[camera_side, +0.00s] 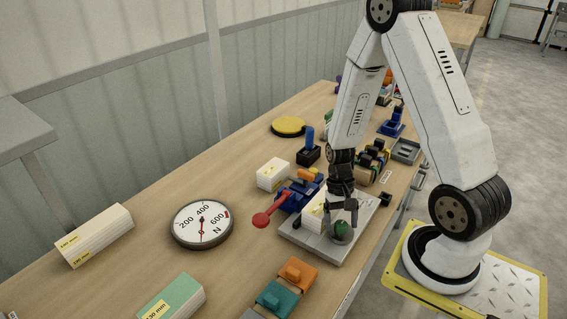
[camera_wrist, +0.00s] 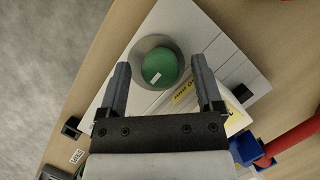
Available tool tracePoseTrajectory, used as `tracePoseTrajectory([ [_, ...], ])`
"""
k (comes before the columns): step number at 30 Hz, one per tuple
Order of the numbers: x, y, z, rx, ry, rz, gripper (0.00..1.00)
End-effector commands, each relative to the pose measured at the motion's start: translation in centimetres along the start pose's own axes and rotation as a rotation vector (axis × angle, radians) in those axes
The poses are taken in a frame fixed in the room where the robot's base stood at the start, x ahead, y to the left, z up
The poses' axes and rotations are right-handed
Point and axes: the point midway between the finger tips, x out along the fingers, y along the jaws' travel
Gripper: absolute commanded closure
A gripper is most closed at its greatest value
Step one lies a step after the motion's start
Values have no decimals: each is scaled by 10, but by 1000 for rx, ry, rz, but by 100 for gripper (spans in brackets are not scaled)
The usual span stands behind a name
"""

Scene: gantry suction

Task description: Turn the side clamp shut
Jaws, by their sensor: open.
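The side clamp (camera_side: 296,195) is a blue body with a red lever (camera_side: 267,216) that sticks out toward the front left and ends in a round knob. It stands at the left edge of a grey plate (camera_side: 322,243), beside a white block (camera_side: 313,212). In the wrist view the blue clamp body (camera_wrist: 245,148) and red lever (camera_wrist: 293,138) are at the lower right, partly cut off. My gripper (camera_side: 343,212) is open and points down over the plate, right of the clamp. Its fingers stand on either side of a green ball (camera_wrist: 157,67) in a round grey cup; I cannot tell whether they touch it.
A round dial gauge (camera_side: 202,223) lies left of the lever. A white block (camera_side: 272,175) and a black holder with a blue handle (camera_side: 309,150) stand behind the clamp. Orange and teal blocks (camera_side: 296,272) are in front. Bare wood lies between the gauge and the front blocks.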

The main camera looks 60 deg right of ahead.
Motion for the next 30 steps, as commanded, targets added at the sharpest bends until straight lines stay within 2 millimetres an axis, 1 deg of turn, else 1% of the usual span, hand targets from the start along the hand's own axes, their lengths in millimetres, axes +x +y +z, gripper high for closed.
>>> tracePoseTrajectory([
  [8, 1, 0, 0, 0, -1, 0, 16],
  [9, 1, 0, 0, 0, -1, 0, 22],
  [11, 1, 0, 0, 0, -1, 0, 41],
  [12, 1, 0, 0, 0, -1, 0, 54],
  [14, 1, 0, 0, 0, -1, 0, 73],
  [15, 1, 0, 0, 0, -1, 0, 85],
  [16, 1, 0, 0, 0, -1, 0, 95],
  [17, 1, 0, 0, 0, -1, 0, 100],
  [25, 1, 0, 0, -14, -1, 6, 100],
  [30, 1, 0, 0, -58, -1, 24, 100],
])
